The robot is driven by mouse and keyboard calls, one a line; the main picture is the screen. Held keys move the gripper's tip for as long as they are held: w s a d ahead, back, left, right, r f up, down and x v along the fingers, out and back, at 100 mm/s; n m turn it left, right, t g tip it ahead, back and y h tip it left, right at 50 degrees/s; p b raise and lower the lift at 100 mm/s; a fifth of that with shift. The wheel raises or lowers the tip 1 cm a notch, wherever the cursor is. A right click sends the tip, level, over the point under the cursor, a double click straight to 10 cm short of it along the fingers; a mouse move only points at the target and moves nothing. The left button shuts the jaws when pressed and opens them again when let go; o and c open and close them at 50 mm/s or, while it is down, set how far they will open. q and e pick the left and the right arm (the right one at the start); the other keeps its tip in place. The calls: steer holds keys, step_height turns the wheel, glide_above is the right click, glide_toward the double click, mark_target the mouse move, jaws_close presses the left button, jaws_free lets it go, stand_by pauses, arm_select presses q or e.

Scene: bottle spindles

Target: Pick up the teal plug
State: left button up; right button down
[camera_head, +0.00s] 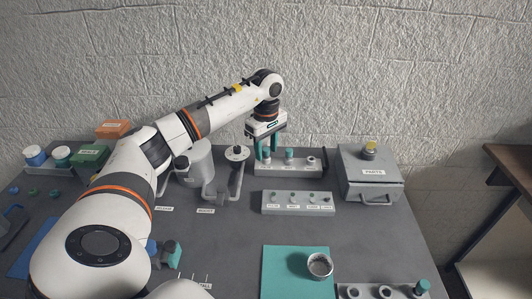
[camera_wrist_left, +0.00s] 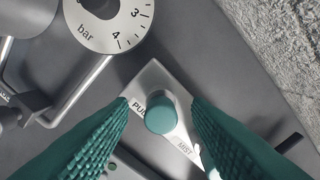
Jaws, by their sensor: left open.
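In the left wrist view, a round teal plug (camera_wrist_left: 160,112) stands on a pale grey rack (camera_wrist_left: 150,76), by a partly hidden label starting "PU". My left gripper (camera_wrist_left: 159,106) is open, with one ribbed teal finger on each side of the plug. Gaps show between the plug and both fingers. In the head view, my left gripper (camera_head: 268,150) points down over the left end of the back rack (camera_head: 285,171); its fingers partly hide what stands there. A second teal-topped piece (camera_head: 289,155) stands mid-rack. Another teal plug (camera_head: 422,286) is at the front right. My right gripper is not in view.
A gauge (camera_wrist_left: 108,18) with bent handles stands left of the rack. A grey PARTS box (camera_head: 370,184) is to its right. A lower labelled rack (camera_head: 298,208) lies in front. A teal mat (camera_head: 285,280) holds a metal cup (camera_head: 320,266).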

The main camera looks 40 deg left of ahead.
arm_select(q)
steer(key=shift+f, duration=0.15)
jaws_close()
